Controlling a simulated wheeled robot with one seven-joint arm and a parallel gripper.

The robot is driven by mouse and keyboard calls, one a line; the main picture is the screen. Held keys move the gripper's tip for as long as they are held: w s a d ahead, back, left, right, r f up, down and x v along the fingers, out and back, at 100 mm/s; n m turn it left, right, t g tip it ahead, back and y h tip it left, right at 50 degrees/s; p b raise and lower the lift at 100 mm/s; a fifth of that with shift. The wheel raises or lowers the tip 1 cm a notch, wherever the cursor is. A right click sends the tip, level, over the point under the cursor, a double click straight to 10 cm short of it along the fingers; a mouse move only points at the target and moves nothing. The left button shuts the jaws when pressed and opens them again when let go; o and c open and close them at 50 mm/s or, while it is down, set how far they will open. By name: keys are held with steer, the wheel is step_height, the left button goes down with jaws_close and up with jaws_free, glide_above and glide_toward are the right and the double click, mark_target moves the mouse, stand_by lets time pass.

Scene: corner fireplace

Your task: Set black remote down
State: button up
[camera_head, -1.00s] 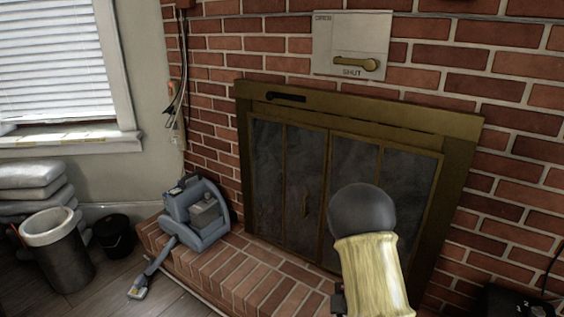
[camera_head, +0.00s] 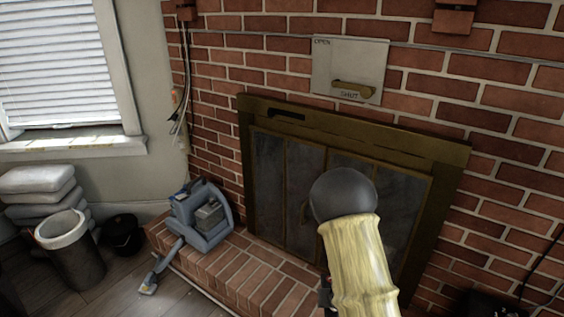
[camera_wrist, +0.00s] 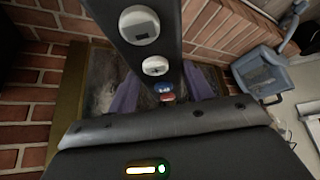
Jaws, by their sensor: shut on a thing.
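The black remote (camera_wrist: 150,40) fills the upper middle of the wrist view. It is long and dark, with two pale round buttons and smaller blue and red ones near its lower end. My gripper (camera_wrist: 163,88) has its two purplish fingers on either side of the remote and is shut on it. In the wrist view, brick and the dark fireplace front lie behind the remote. The head view shows my yellow arm link with a dark rounded end in front of the fireplace (camera_head: 275,185); the gripper's fingers are not clearly visible there.
A raised brick hearth (camera_head: 225,275) runs below the fireplace. A blue-grey vacuum (camera_head: 203,217) stands on its left end. A bin (camera_head: 77,262), a black bucket (camera_head: 121,236) and stacked sacks (camera_head: 42,193) are at left. Some hearth bricks are bare beside the vacuum.

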step_height(320, 180, up, 19)
steer(key=s+p, duration=0.1)
steer(key=p, duration=2.3)
steer(key=shift+s+r+p, duration=0.2)
steer(key=shift+s+p, duration=0.15)
stand_by(1.9)
steer(key=shift+d, duration=0.15)
steer(key=shift+f, duration=0.15)
stand_by(0.5)
steer(key=w+d+f+m+h+b, duration=0.1)
steer(key=w+d+f+b, duration=0.2)
steer(key=d+f+b, duration=0.4)
steer(key=w+d+f+m+b, duration=0.2)
steer(key=d+f+b, duration=0.4)
steer(key=f+b, duration=1.5)
steer(key=w+d+f+m+h+b, duration=0.1)
steer(key=w+d+f+b, duration=0.3)
steer(key=f+b, duration=1)
steer(key=d+b, duration=0.3)
steer(key=shift+w+d+f+m+h+b, duration=0.15)
steer(key=shift+w+d+m+h+b, duration=0.15)
steer(key=shift+w+d+b, duration=0.1)
